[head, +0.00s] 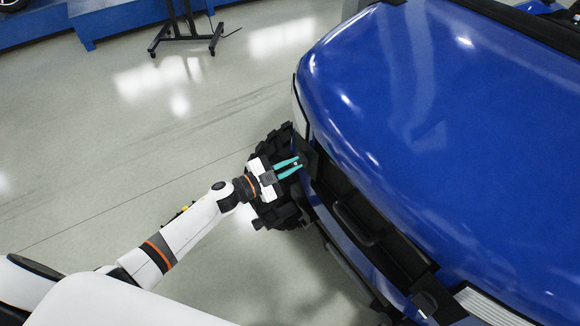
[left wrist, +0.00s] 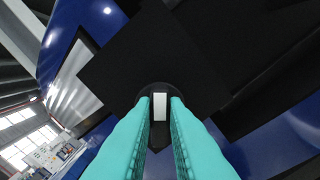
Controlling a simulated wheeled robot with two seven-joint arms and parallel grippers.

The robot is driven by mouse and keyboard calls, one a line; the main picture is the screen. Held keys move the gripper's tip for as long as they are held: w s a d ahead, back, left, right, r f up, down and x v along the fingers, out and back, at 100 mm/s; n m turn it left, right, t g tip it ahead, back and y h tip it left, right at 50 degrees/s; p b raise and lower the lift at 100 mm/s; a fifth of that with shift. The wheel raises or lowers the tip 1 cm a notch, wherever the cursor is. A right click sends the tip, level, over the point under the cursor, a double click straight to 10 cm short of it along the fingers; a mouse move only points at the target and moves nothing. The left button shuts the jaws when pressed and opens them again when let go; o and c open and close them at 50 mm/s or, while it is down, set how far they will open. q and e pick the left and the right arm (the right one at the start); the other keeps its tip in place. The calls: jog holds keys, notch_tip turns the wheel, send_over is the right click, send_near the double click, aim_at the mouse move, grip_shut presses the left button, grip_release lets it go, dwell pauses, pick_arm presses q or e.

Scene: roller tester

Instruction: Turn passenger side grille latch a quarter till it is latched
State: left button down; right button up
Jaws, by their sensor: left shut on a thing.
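The passenger side grille latch shows in the left wrist view as a white bar (left wrist: 160,107) on a dark round base, mounted on a black square plate (left wrist: 155,55). The bar stands upright in that picture, between my teal fingertips. My right gripper is not in view.
The blue hood (head: 430,110) rises just behind the grille. A black knobbly tyre (head: 275,211) lies below my left gripper. A small pale fitting (head: 425,303) sits farther right along the grille.

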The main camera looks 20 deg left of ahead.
pick_arm(q)
jog(key=shift+s+f+m+b, duration=0.15)
jog(key=shift+m+b, duration=0.9)
jog(key=shift+m, duration=1.45)
jog(key=shift+w+f+m+b, duration=0.1)
jog(key=shift+m+b, duration=0.9)
jog(key=shift+m, duration=1.5)
jog(key=c, duration=1.4)
grip_release()
jog(key=shift+c, duration=0.2)
jog(key=shift+s, duration=0.1)
jog(key=b+v, duration=0.1)
jog(key=v, duration=1.1)
